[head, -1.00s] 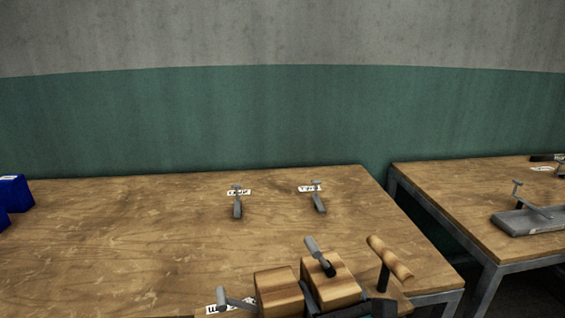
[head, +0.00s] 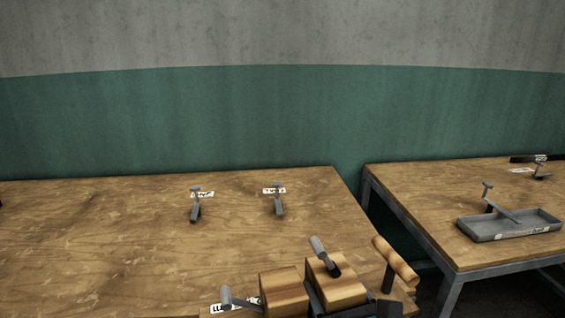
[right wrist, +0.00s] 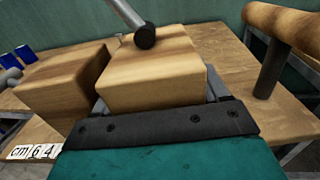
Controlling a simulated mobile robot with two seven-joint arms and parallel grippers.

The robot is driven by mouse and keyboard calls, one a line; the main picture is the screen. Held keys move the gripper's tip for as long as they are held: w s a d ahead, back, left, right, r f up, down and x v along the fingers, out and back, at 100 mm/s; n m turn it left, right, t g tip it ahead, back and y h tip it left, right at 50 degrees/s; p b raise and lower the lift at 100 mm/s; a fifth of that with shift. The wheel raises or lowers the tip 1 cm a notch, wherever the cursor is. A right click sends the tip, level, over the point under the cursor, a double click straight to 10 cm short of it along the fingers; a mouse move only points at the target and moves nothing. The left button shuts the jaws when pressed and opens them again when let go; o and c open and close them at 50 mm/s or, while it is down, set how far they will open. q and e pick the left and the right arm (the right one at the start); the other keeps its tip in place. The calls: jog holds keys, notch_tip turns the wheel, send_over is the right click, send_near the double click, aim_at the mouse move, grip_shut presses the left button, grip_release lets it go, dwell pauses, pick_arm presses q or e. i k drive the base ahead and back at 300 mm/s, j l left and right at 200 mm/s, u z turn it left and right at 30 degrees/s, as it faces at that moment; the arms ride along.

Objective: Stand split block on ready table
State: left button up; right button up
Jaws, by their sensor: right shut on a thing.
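The split block shows as two wooden block halves side by side, a left half (head: 285,291) and a right half (head: 335,282), with a dark gap between. A grey peg handle (head: 325,256) sticks up from the right half; a smaller grey handle stands left of the left half. My right gripper (head: 341,296) is shut on the right half, its fingers at either side; it also shows in the right wrist view (right wrist: 158,96). A wooden T-handle (head: 396,262) on a dark post stands to the right. I cannot tell which table is the ready table. My left gripper is not in view.
A large wooden table (head: 120,235) lies ahead, mostly clear, with two small grey clamp-like tools (head: 195,206) and labels near its back. A second table (head: 415,205) at right, past a gap, holds a grey tray (head: 508,228). Blue boxes (right wrist: 27,61) show in the right wrist view.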

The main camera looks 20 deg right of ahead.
aim_at(533, 196)
jog(key=l+z, duration=0.15)
jog(key=l, duration=3.1)
jog(key=i+l, duration=0.15)
jog(key=l, duration=0.75)
jog(key=i, duration=0.05)
